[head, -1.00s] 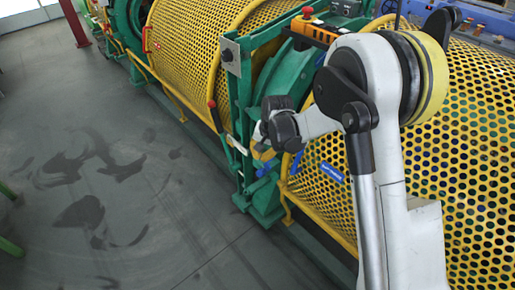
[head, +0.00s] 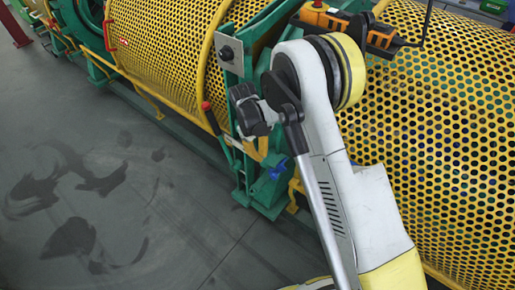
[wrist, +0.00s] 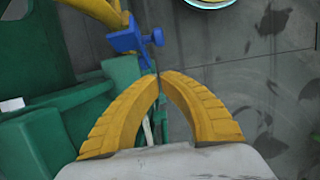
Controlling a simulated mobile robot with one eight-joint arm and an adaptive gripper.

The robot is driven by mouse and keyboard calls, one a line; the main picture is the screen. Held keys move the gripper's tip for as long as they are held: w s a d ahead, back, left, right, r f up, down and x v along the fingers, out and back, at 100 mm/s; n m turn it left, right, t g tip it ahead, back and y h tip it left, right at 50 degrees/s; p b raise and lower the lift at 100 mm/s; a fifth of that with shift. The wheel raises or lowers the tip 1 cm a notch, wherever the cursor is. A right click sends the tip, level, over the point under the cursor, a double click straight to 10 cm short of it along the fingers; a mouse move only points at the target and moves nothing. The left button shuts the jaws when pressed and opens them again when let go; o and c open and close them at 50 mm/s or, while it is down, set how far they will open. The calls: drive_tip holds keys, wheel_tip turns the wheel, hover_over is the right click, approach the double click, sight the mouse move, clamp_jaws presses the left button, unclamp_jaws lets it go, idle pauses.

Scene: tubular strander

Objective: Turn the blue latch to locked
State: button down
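The blue latch (wrist: 128,38) is in the upper part of the wrist view, a small block with a round blue knob (wrist: 157,37) on its right side. It sits at the end of a yellow tube of the guard frame. In the head view a small blue part (head: 278,171), likely the same latch, shows low on the green frame, partly behind my arm. My gripper (wrist: 160,76) has two ridged yellow fingers with tips together and nothing visible between them. The tips appear just below the latch in the wrist view, apart from it. My arm largely hides the gripper in the head view.
Yellow perforated guards (head: 440,130) stand on both sides of the green machine frame (head: 240,150). A red-tipped lever (head: 207,107) and an orange-black device (head: 345,25) are near my arm. Open grey floor (head: 120,220) lies at the left.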

sight(274, 174)
drive_tip(key=s+d+f+b, duration=0.1)
drive_tip(key=s+d+f, duration=0.1)
drive_tip(key=d+f, duration=0.1)
drive_tip(key=shift+s+f+b, duration=0.2)
drive_tip(key=shift+f+b, duration=0.1)
drive_tip(key=shift+b, duration=0.05)
drive_tip(key=shift+d, duration=0.1)
drive_tip(key=shift+y, duration=0.3)
drive_tip(key=shift+s+d+t, duration=0.15)
drive_tip(key=shift+t, duration=0.15)
